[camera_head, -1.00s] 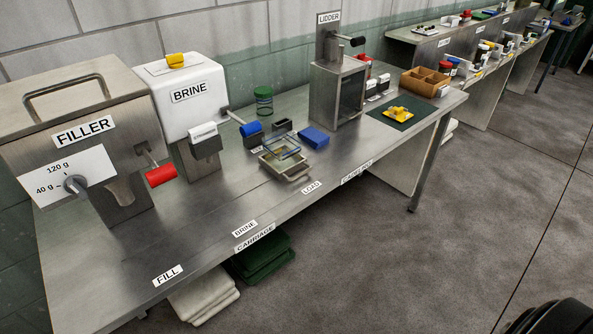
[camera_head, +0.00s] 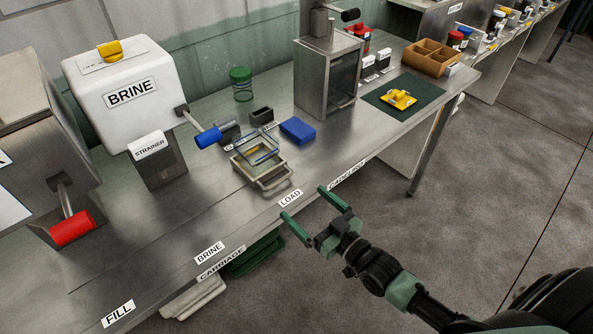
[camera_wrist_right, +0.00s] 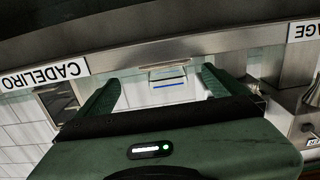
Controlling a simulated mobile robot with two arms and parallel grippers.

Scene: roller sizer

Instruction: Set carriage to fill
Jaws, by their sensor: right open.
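The carriage (camera_head: 277,179) is a pale metal tray with a handle at its front. It stands on the bench in line with the LOAD label (camera_head: 290,198) and carries a clear, open glass container (camera_head: 258,148). The FILL label (camera_head: 118,313) is far to the left along the front edge, with the BRINE label (camera_head: 209,252) between. My right gripper (camera_head: 302,202) is open and empty, in front of the bench edge by LOAD, apart from the carriage handle. In the right wrist view its green fingers (camera_wrist_right: 158,88) are spread, with what looks like the carriage (camera_wrist_right: 168,76) beyond. My left gripper is not in view.
The filler's red lever (camera_head: 72,228) and the brine tank's blue lever (camera_head: 208,137) stick out over the bench. A blue block (camera_head: 298,131) and the lidder (camera_head: 328,75) stand right of the carriage. The bench front between LOAD and FILL is clear.

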